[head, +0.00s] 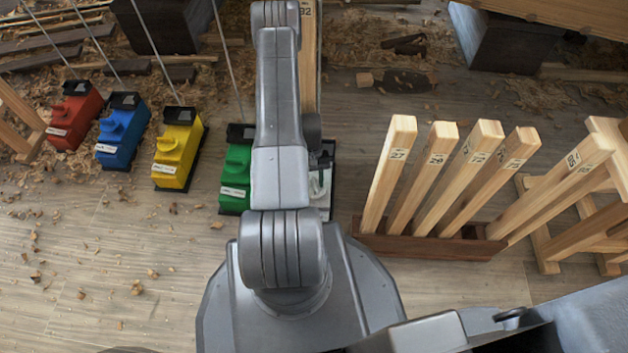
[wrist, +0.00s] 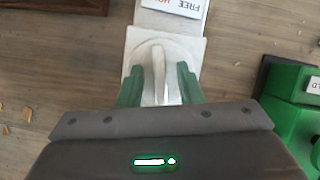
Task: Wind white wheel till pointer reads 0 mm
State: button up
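The white unit (head: 326,206) stands on the floor right of the green one, mostly hidden by my arm in the head view. In the wrist view its white wheel (wrist: 158,58) shows a raised grip bar. A label with the upside-down word FREE (wrist: 178,5) is cut by the top edge. My gripper (wrist: 159,78) has its two green fingers spread on either side of the bar, with a visible gap on each side. Whether a fingertip touches the wheel cannot be told. No pointer or mm scale can be made out. The arm hides the gripper in the head view.
Red (head: 75,115), blue (head: 122,133), yellow (head: 178,150) and green (head: 236,172) units stand in a row to the left, with thin rods rising from them. A dark rack (head: 430,247) of numbered wooden sticks stands at right. Wood shavings litter the floor.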

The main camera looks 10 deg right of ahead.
notch_tip(320, 180, up, 10)
jog(key=p, duration=0.3)
jog(key=shift+f, duration=0.1)
notch_tip(320, 180, down, 10)
jog(key=b, duration=0.3)
jog(key=shift+f, duration=0.1)
jog(key=shift+n, duration=0.3)
jog(key=shift+r, duration=0.25)
